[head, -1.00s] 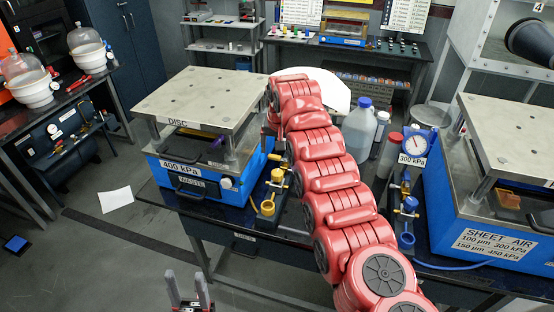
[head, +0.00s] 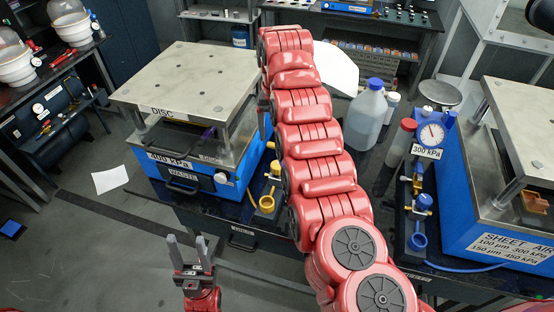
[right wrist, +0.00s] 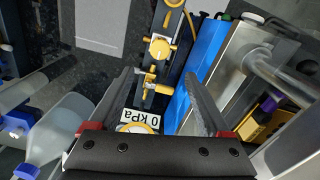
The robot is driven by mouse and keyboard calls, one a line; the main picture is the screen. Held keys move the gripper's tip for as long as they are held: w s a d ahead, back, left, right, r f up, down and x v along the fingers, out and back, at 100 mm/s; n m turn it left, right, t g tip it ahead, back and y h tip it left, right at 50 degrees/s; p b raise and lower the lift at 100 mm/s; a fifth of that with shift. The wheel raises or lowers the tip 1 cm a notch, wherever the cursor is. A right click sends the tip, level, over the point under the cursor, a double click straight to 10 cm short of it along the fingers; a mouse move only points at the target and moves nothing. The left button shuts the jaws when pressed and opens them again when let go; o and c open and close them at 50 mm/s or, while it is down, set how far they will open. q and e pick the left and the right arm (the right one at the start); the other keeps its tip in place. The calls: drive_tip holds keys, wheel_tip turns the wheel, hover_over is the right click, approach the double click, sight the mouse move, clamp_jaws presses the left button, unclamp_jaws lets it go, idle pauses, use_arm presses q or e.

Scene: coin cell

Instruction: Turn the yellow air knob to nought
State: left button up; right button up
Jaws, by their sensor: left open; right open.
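The yellow air knob (right wrist: 160,48) is a round yellow knob with a pale pointer on a dark stand in the right wrist view. My right gripper (right wrist: 159,77) is open; its fingers straddle the line of the stand, with the knob just beyond the fingertips, apparently untouched. A brass-yellow fitting (right wrist: 150,88) lies between the fingers. A gauge with an upside-down "0 kPa" label (right wrist: 142,119) is partly hidden by the gripper body. In the head view my red right arm hides its gripper; yellow fittings (head: 267,203) show left of it. My left gripper (head: 187,244) is open and empty at lower left.
A DISC press (head: 190,82) with a blue base stands left of the arm. A SHEET AIR press (head: 490,235) stands right. A blue-fitted stand (head: 418,242) with a 300 kPa gauge (head: 432,133) and a blue-capped jug (head: 370,110) are beside the arm.

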sight(277, 164)
drive_tip(key=f+p, duration=0.1)
drive_tip(key=f, duration=0.1)
drive_tip(key=s+f+p, duration=0.1)
drive_tip(key=shift+f, duration=0.35)
drive_tip(key=f, duration=0.2)
drive_tip(key=f+p, duration=0.1)
drive_tip(key=f, duration=0.1)
drive_tip(key=f+p, duration=0.1)
drive_tip(key=f, duration=0.1)
drive_tip(key=shift+w, duration=0.25)
drive_tip(key=shift+f, duration=0.5)
